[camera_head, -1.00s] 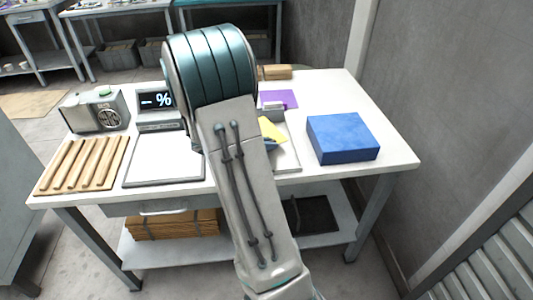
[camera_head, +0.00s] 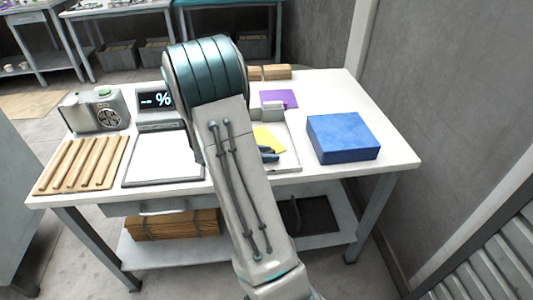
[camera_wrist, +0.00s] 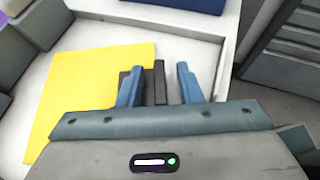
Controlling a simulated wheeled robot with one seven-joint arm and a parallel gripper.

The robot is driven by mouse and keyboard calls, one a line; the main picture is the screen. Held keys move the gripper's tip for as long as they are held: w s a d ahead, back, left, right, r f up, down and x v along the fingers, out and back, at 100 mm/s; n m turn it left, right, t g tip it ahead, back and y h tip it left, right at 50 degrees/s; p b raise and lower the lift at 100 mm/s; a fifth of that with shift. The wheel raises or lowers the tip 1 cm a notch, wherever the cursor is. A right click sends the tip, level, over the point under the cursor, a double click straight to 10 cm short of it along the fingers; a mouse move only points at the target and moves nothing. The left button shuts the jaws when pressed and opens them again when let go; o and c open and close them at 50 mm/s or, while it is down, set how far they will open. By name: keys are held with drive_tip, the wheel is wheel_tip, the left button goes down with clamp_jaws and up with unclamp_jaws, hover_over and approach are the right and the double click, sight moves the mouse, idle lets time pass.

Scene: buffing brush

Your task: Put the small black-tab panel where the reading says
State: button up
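A yellow panel (camera_wrist: 95,90) lies flat in a shallow white tray; it also shows in the head view (camera_head: 268,138), partly behind my arm. A narrow black tab (camera_wrist: 159,82) stands at the panel's right edge in the wrist view. My gripper (camera_wrist: 160,82) is low over the tray with its two blue fingers apart, one on each side of the tab. Gaps show between the tab and the fingers.
A slatted wooden rack (camera_head: 80,165) and a grey box with a round grille (camera_head: 95,112) stand at the left. A blue block (camera_head: 342,137) sits at the right, a purple sheet (camera_head: 280,98) behind the tray (camera_head: 292,150). The table's back right is clear.

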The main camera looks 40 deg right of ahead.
drive_tip(key=shift+r, duration=0.25)
drive_tip(key=v, duration=1)
drive_tip(key=shift+w+a+p, duration=0.1)
drive_tip(key=shift+a+p, duration=0.2)
drive_tip(key=shift+a, duration=0.05)
drive_tip(key=shift+a+r, duration=0.35)
drive_tip(key=shift+a, duration=0.2)
drive_tip(key=s+a+r+m+t+y, duration=0.2)
drive_tip(key=s+a+r+m+y, duration=0.1)
drive_tip(key=s+a+m+y, duration=0.3)
drive_tip(key=s+a+r+m+t+y, duration=0.2)
drive_tip(key=s+a+m+y, duration=0.4)
drive_tip(key=s+a+m, duration=0.4)
drive_tip(key=shift+a+r, duration=0.55)
drive_tip(key=shift+a, duration=0.55)
